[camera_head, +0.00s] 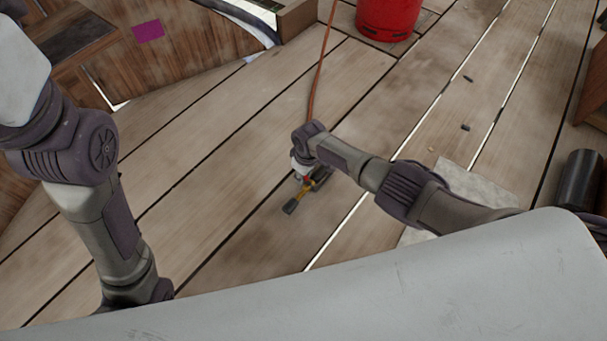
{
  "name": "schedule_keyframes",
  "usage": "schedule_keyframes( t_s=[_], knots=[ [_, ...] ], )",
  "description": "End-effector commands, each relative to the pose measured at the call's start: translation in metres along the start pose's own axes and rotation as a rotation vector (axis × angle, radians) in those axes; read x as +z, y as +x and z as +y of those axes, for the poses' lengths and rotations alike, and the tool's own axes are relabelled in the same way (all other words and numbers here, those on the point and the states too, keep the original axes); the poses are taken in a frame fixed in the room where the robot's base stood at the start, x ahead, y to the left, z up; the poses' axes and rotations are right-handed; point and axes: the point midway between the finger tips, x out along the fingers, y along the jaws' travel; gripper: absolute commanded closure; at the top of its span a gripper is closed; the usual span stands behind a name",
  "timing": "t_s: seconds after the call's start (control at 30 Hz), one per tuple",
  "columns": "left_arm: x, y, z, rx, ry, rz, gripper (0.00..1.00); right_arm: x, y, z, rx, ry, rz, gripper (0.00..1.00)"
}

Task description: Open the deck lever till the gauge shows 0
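The deck lever (293,204), yellow with a dark grip end, lies low over the wooden deck in the middle of the view. My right arm reaches in from the right, and my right gripper (312,177) is right at the lever's upper end. The gripper is small and partly covered by its own wrist, so I cannot tell if its fingers are open, shut or touching the lever. No gauge face can be read. My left arm hangs at the left with its lower end cut off by my pale body; its gripper is not visible.
A brown hose (318,68) runs along the deck from the top to the lever. A red container (388,16) stands at the top. A dark cylinder (581,183) is at the right. A pale flat slab (470,184) lies partly under my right arm. Planks left of the lever are clear.

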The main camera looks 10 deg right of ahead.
Motion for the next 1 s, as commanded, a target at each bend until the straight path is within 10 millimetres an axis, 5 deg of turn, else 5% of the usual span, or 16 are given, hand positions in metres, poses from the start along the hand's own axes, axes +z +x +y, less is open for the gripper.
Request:
schedule_keyframes(
  t_s=[0.47,1.0],
  knots=[
    [0.002,-0.001,0.0,0.003,0.002,-0.004,0.6,0.0,-0.006,0.0,-0.001,0.0,0.001,0.62],
    [0.001,-0.001,0.0,0.003,0.001,-0.004,0.6,0.0,-0.091,0.0,0.001,-0.002,0.001,0.62]
  ],
)
